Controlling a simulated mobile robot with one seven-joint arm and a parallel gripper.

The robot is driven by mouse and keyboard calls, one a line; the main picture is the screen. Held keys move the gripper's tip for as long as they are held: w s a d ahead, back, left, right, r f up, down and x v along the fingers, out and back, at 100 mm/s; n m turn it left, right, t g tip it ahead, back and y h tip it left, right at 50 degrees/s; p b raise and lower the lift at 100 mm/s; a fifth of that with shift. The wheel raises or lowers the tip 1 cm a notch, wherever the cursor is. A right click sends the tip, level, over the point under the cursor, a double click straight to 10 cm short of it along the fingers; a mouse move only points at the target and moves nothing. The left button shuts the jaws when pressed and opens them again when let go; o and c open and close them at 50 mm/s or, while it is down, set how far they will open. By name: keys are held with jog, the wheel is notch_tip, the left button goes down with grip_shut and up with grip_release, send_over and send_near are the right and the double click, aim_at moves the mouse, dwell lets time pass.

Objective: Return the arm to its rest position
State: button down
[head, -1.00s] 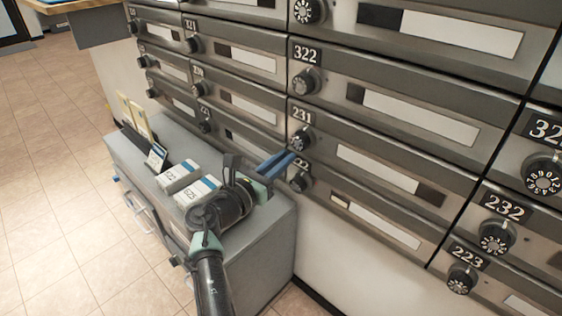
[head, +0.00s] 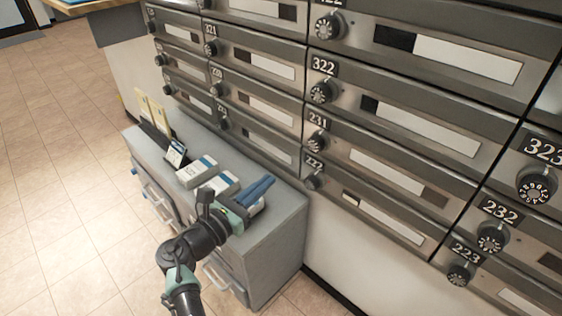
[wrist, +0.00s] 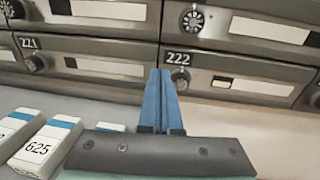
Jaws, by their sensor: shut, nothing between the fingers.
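My gripper (head: 264,186) has blue fingers pressed together with nothing between them. In the head view it is above the right part of the grey cabinet top, apart from the mailboxes. My arm reaches up from the bottom of the picture and bends at the wrist. In the wrist view the shut fingers (wrist: 162,78) point towards mailbox 222 (wrist: 240,84), just left of its dial (wrist: 181,80). The fingers overlap the picture of the mailbox front; the head view shows a gap.
The grey cabinet (head: 283,238) stands below the mailbox wall (head: 385,155). White boxes with blue stripes (head: 197,172) lie on it, one marked 625 (wrist: 38,148). Yellow card holders (head: 155,113) stand at its far end. Tiled floor (head: 70,200) is clear to the left.

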notch_tip(320, 180, up, 26)
jog(key=s+m+t+y, duration=0.1)
jog(key=m+t+y, duration=0.5)
jog(key=m, duration=1.2)
jog(key=s+d+r+m+t+y+p, duration=0.15)
jog(key=s+r+m+t+y, duration=0.6)
jog(key=s+r, duration=1.65)
notch_tip(320, 180, up, 38)
jog(key=w+m+h+p, duration=0.1)
jog(key=w+m+p, duration=0.1)
jog(key=p, duration=3.5)
jog(key=shift+w+a+r+h+p, duration=0.25)
jog(key=shift+w+a+h+p, duration=0.05)
jog(key=shift+a+h+p, duration=0.05)
